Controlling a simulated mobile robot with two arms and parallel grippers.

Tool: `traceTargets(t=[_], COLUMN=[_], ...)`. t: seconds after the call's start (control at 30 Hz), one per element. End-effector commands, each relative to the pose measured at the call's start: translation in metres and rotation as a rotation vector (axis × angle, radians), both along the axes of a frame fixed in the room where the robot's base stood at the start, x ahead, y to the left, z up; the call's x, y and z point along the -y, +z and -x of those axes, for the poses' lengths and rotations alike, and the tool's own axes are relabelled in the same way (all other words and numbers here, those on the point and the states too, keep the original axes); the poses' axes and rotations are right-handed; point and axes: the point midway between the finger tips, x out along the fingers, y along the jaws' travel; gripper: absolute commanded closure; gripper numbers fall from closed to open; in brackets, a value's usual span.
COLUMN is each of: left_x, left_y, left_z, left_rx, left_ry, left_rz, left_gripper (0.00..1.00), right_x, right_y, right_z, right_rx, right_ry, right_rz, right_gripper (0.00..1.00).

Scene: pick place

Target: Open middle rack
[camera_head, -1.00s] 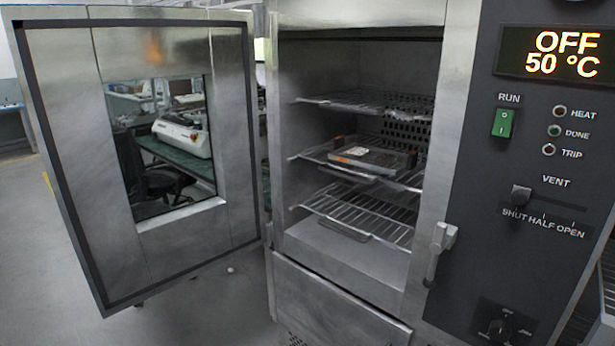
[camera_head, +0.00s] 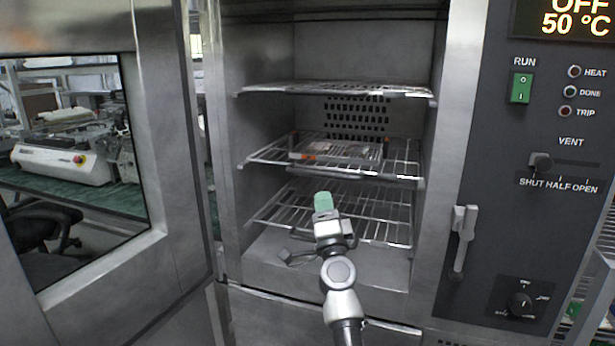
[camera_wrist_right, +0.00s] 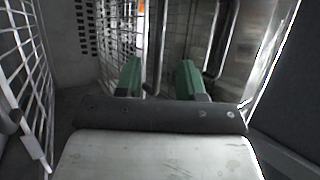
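The middle rack (camera_head: 350,176) is a wire shelf inside the open oven in the head view, with a flat device with an orange label (camera_head: 335,150) lying on it. A bar runs along its front. My right gripper (camera_head: 324,203), with green fingertips, is in front of the oven opening, with its tips below the middle rack's front bar in the picture. Contact cannot be told. In the right wrist view, the two green fingers of my right gripper (camera_wrist_right: 160,78) stand apart with nothing held between them; wire racks and bars lie beyond. My left gripper is not in view.
The top rack (camera_head: 340,89) is above and the bottom rack (camera_head: 375,227) below, also with a front bar. The oven door (camera_head: 172,200) stands open at the left. The control panel (camera_head: 500,220) and latch handle (camera_head: 461,240) are at the right.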

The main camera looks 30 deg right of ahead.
Motion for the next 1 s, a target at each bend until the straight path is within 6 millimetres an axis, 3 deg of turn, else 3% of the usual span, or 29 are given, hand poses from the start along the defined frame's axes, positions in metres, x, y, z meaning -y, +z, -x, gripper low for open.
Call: traceTargets(t=[0.2,0.43,0.93,1.0], left_x=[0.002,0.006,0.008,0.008], left_y=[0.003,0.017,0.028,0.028], left_z=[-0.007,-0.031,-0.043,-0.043], left_rx=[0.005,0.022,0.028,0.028], left_ry=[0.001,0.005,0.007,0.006], left_rz=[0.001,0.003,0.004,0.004], left_gripper=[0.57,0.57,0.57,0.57], right_x=[0.015,0.026,0.031,0.031], right_y=[0.023,0.039,0.047,0.047], right_z=[-0.034,-0.064,-0.075,-0.075], right_rx=[0.001,-0.001,-0.003,-0.003], right_ry=[-0.001,0.001,0.000,0.000], right_rz=[0.003,0.002,0.003,0.003], right_gripper=[0.61,0.61,0.61,0.69])
